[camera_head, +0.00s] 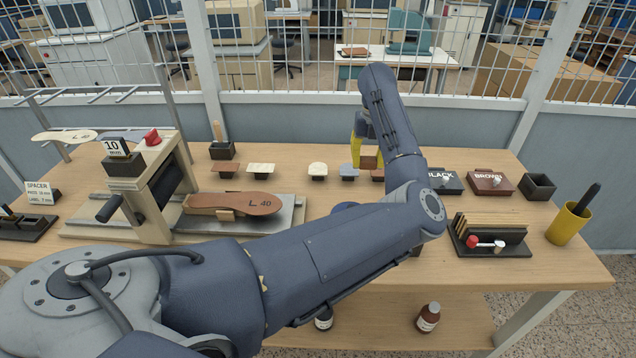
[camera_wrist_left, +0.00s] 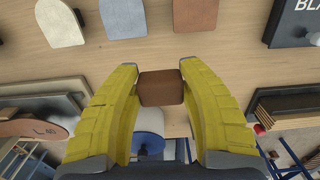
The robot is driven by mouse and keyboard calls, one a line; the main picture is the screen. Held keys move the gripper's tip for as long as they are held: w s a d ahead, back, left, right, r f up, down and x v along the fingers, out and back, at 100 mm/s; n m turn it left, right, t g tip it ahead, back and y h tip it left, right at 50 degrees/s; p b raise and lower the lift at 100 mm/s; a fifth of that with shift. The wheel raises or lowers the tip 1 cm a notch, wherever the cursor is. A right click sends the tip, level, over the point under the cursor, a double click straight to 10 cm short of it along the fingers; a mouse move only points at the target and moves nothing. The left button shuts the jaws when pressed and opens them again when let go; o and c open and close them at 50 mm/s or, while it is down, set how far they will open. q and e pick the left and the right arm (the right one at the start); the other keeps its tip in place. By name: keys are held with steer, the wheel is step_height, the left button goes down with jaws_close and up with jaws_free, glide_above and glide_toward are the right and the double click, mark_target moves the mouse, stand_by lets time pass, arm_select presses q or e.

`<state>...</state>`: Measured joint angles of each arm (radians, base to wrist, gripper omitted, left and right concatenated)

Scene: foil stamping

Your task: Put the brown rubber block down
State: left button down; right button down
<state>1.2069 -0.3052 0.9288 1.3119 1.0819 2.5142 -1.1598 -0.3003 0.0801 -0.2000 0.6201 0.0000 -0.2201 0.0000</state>
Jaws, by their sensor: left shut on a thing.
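My left gripper (camera_head: 367,158) reaches over the table's back middle in the head view, its lower part partly hidden by my own arm. In the left wrist view its yellow fingers (camera_wrist_left: 161,90) are shut on the brown rubber block (camera_wrist_left: 161,88), a small dark brown piece between the fingertips. The block appears above the wooden table (camera_wrist_left: 235,75); I cannot tell the gap. Near it in the wrist view are a brown sample pad (camera_wrist_left: 196,18), a grey pad (camera_wrist_left: 122,17) and a cream pad (camera_wrist_left: 60,22). My right gripper is not in view.
A black ink pad (camera_head: 445,183), a brown ink pad (camera_head: 489,183), an empty dark box (camera_head: 537,187) and a yellow cup (camera_head: 567,225) stand at right. The press (camera_head: 150,190) with an L. 40 insole (camera_head: 235,203) stands at left. A mesh fence (camera_head: 370,95) runs behind.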

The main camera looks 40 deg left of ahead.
arm_select(q)
steer(key=a+r+n, duration=0.1)
steer(key=a+r, duration=0.4)
step_height(320, 180, up, 4)
steer(key=m, duration=0.1)
glide_above(291, 180)
step_height(291, 180, down, 19)
steer(key=shift+f, duration=0.1)
steer(key=shift+f, duration=0.1)
steer(key=c, duration=1.1)
jaws_free()
